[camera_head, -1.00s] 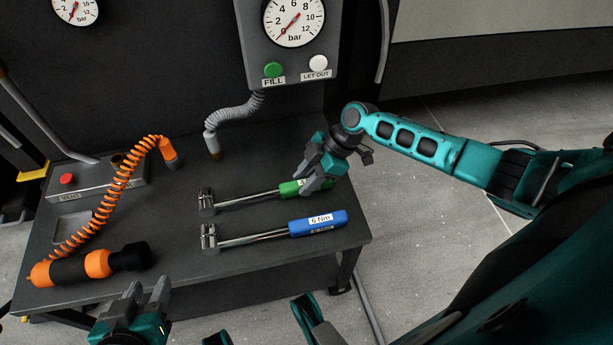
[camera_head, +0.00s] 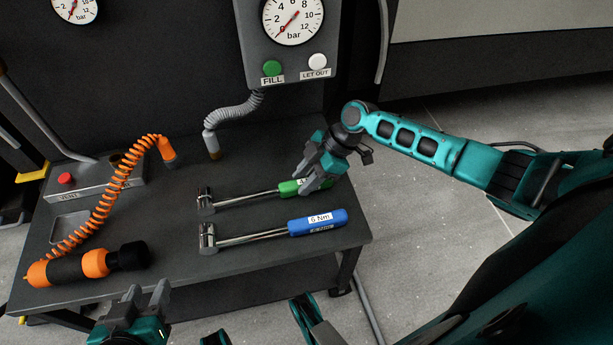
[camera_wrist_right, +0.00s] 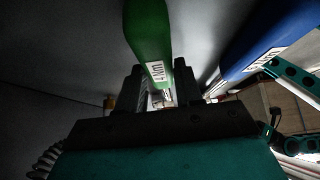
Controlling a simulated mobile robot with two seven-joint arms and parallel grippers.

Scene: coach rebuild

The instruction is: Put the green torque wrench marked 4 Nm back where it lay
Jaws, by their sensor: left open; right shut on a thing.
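The green torque wrench (camera_head: 289,187) lies on the dark bench top, behind the blue wrench, its chrome head (camera_head: 206,200) to the left. My right gripper (camera_head: 312,182) is shut on its green handle near the right end. In the right wrist view the green handle (camera_wrist_right: 147,30) shows its 4 Nm label, with the fingers (camera_wrist_right: 157,88) on either side. Whether the wrench touches the bench or is slightly raised, I cannot tell. My left gripper (camera_head: 143,302) is open and empty in front of the bench's front edge.
The blue wrench marked 6 Nm (camera_head: 318,222) lies parallel in front; it also shows in the right wrist view (camera_wrist_right: 268,40). An orange-and-black tool (camera_head: 85,266) with a coiled hose (camera_head: 103,212) lies left. A gauge box (camera_head: 290,50) hangs behind. The bench middle (camera_head: 170,215) is clear.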

